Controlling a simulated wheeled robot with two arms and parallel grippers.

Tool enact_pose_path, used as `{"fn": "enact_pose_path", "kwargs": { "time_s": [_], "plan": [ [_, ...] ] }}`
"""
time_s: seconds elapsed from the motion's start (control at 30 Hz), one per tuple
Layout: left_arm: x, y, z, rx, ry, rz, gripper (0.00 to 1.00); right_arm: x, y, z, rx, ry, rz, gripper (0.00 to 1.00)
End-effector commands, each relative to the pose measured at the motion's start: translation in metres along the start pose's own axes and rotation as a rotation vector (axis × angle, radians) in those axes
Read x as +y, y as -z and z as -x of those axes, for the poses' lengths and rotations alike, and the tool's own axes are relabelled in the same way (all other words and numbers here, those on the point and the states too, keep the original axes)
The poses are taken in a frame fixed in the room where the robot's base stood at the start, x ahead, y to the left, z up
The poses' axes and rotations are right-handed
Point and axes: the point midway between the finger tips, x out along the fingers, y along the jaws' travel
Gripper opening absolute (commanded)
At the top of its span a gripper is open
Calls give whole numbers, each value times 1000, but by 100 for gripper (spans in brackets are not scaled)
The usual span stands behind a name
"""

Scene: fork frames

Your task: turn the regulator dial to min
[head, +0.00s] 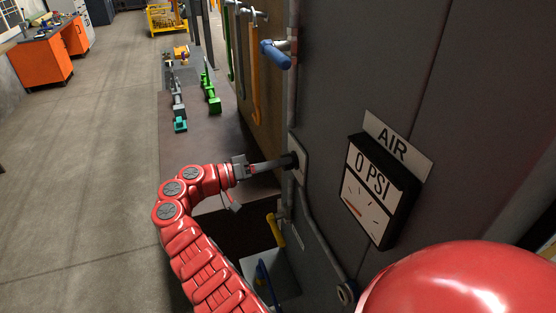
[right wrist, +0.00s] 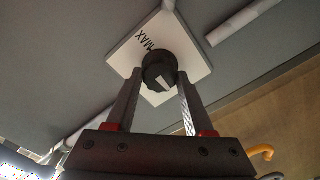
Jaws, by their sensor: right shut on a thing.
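The regulator dial is a small black knob (right wrist: 158,68) with a white mark on its face. It sits on a white square plate (right wrist: 122,59) with the word MAX at its upper left; no min label is readable. In the right wrist view the two fingers of my right gripper (right wrist: 160,82) are shut on the dial, one on each side. In the head view this gripper (head: 284,162) reaches the dial on the grey wall, and the dial is partly hidden by the fingers. My left gripper is not in view.
A black gauge box (head: 378,188) reading 0 PSI, with an AIR sign (head: 398,143), is right of the dial. A blue-handled valve (head: 276,54) is above and a yellow handle (head: 276,231) below. Pipes run along the wall. Open floor lies left.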

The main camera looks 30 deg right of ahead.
Motion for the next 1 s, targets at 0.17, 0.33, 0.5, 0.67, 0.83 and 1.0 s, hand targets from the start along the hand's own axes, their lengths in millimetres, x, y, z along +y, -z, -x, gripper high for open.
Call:
{"fn": "enact_pose_path", "kwargs": {
  "time_s": [0.17,0.33,0.5,0.67,0.83,1.0],
  "plan": [
    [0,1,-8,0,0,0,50,1,1,0,0,1,97,0],
    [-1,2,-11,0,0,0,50,0,1,0,-1,2,158,0],
    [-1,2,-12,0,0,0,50,0,0,0,-1,2,186,0],
    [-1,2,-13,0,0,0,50,0,0,0,0,2,194,0],
    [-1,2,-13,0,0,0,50,-1,0,0,0,2,194,0],
    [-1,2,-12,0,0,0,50,-1,0,0,0,2,194,65]
  ]
}}
